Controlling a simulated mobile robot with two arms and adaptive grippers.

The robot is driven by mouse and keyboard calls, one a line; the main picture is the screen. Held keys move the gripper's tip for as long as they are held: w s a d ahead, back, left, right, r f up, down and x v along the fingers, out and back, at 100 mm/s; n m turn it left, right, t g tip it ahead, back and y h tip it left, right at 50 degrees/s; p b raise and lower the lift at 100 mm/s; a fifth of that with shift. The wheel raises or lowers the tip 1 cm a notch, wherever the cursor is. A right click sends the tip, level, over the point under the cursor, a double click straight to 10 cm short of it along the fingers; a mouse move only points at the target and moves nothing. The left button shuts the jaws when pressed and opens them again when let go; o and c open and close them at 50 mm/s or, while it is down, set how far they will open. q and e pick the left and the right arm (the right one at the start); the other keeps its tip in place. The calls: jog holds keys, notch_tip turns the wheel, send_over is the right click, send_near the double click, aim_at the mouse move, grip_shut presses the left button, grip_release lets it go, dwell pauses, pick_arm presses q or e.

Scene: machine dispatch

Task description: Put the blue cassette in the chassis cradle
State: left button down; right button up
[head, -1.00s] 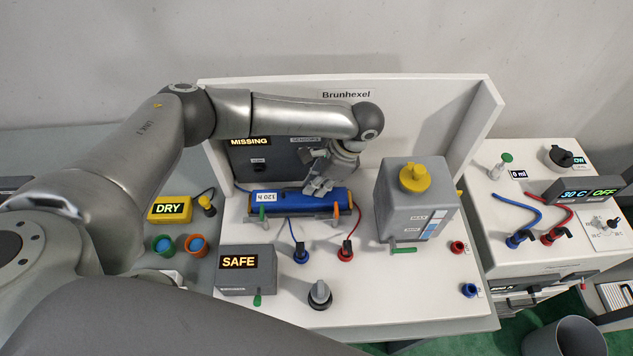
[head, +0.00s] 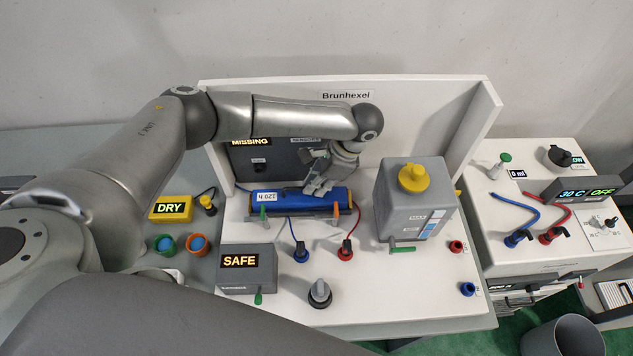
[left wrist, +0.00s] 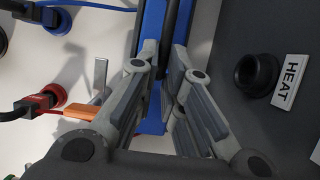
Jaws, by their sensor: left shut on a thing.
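The blue cassette (head: 290,200), labelled 120 h, lies lengthwise at the chassis cradle (head: 300,215), a grey support with a green tab and an orange tab at its front. My left gripper (head: 321,187) is at the right part of the cassette, above its top, and is shut on it. In the left wrist view the gripper's fingers (left wrist: 165,82) close around a dark bar along the blue cassette (left wrist: 152,25). Whether the cassette is fully seated is hidden from these angles. My right gripper is not in view.
A panel reading MISSING (head: 258,160) stands behind the cassette. A grey tank with a yellow cap (head: 412,205) stands to the right. Blue (head: 301,253) and red (head: 345,250) plugs, a dark knob (head: 320,294) and a SAFE box (head: 246,275) are in front.

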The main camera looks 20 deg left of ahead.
pick_arm(q)
jog(key=shift+f, duration=0.3)
jog(key=c, duration=1.5)
grip_release()
jog(key=v, duration=1.2)
jog(key=shift+s, duration=0.1)
